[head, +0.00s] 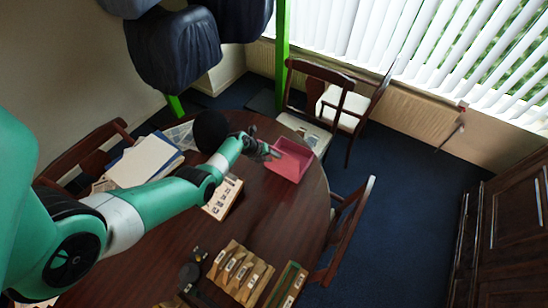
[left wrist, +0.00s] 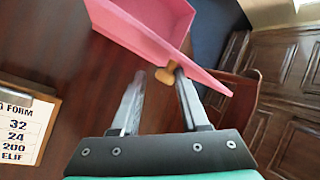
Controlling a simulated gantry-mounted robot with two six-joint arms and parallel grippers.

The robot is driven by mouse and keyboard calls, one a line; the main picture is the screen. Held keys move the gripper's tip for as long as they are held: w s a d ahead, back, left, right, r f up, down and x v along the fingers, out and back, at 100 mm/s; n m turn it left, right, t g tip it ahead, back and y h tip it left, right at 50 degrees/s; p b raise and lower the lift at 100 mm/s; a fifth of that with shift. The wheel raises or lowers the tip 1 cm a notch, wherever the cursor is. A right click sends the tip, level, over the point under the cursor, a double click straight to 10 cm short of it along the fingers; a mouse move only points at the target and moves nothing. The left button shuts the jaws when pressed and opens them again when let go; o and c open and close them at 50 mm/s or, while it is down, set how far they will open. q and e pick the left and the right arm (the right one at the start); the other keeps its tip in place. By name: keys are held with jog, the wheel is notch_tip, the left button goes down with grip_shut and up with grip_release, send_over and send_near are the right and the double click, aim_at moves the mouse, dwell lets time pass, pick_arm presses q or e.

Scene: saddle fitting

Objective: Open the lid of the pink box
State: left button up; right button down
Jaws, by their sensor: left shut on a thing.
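The pink box (head: 290,158) sits near the far right edge of the round table. Its inside shows in the head view. In the left wrist view the box (left wrist: 160,14) is at the top, with a tilted pink panel (left wrist: 135,32), which looks like its lid, along its near side. A tan knob (left wrist: 166,75) shows at that panel's lower edge. My left gripper (head: 268,153) is at the left side of the box. In the left wrist view its fingers (left wrist: 160,74) are at the knob and shut on it. My right gripper is not in view.
The dark wooden table (head: 275,215) is clear in front of the box. A clipboard with a printed form (head: 222,197) lies left of it. Several brown packets (head: 240,270) lie at the front. Papers (head: 145,162) lie at the left. Chairs (head: 345,225) stand around the table.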

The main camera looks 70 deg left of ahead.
pick_arm(q)
jog(key=o, duration=0.3)
jog(key=shift+s+f, duration=0.3)
jog(key=shift+s, duration=0.05)
jog(key=shift+o, duration=0.2)
jog(key=shift+w+r, duration=0.1)
jog(key=shift+w+d, duration=0.1)
jog(key=shift+d, duration=0.05)
jog(key=shift+r, duration=0.1)
jog(key=p+v, duration=0.6)
jog(key=v, duration=0.5)
jog(key=shift+r, duration=0.2)
